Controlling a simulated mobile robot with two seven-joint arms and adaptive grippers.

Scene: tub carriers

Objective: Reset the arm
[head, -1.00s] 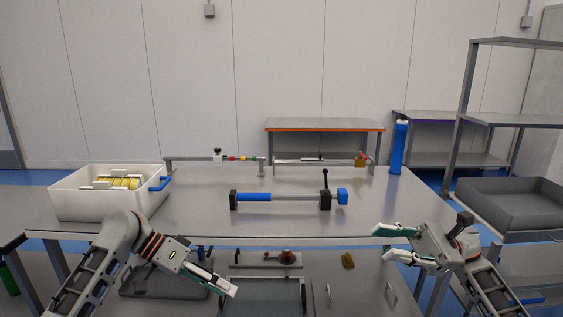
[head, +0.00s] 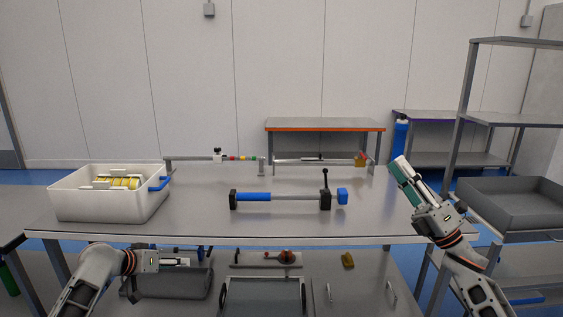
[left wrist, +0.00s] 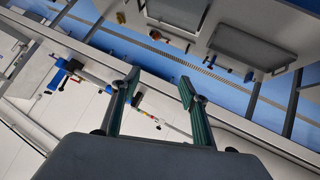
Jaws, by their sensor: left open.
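My left gripper (head: 185,262) is low at the front left, in front of the table's front edge. The left wrist view shows its two green-padded fingers (left wrist: 160,88) spread apart with nothing between them. My right gripper (head: 402,180) is raised at the table's right end, fingers pointing up and to the left.
The metal table (head: 215,220) bears a white tub (head: 110,205) with yellow items at left and a blue-and-black clamp bar (head: 285,197) in the middle. The blue bottle (head: 400,135) is partly hidden. A grey tray (head: 510,205) stands on the right rack.

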